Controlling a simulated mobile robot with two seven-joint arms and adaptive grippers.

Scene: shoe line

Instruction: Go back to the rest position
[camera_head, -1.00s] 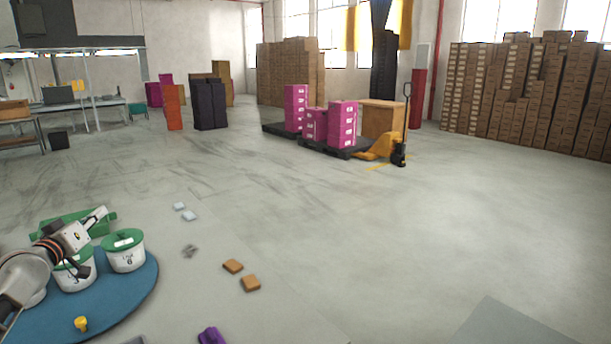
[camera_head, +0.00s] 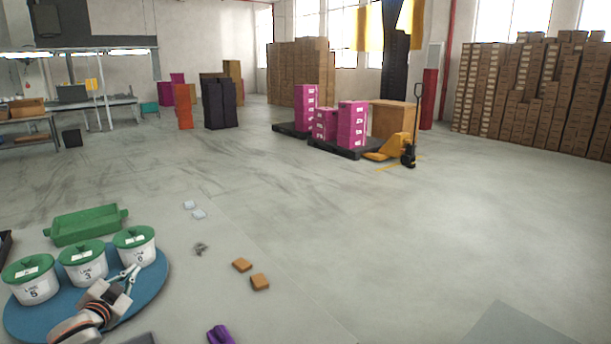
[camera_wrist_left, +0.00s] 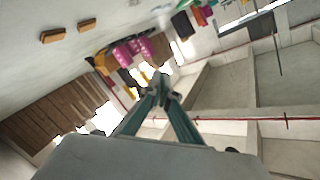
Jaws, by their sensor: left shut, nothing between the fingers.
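My left gripper (camera_head: 130,274) is over the round blue mat (camera_head: 153,290), in front of the white tubs with green lids. Its fingers are shut and hold nothing. In the left wrist view the closed fingers (camera_wrist_left: 160,88) meet at their tips, with the hall tilted behind them. The tubs are marked 5 (camera_head: 35,288), 3 (camera_head: 85,268) and 0 (camera_head: 137,252). I cannot tell how high the gripper is above the mat. My right gripper is not in view.
A green tray (camera_head: 85,226) lies behind the tubs. Two orange-brown blocks (camera_head: 260,282), pale pieces (camera_head: 198,214), a small grey item (camera_head: 200,248) and a purple item (camera_head: 220,335) lie to the right. Pink boxes (camera_head: 352,125) and a pallet jack (camera_head: 400,148) stand far off.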

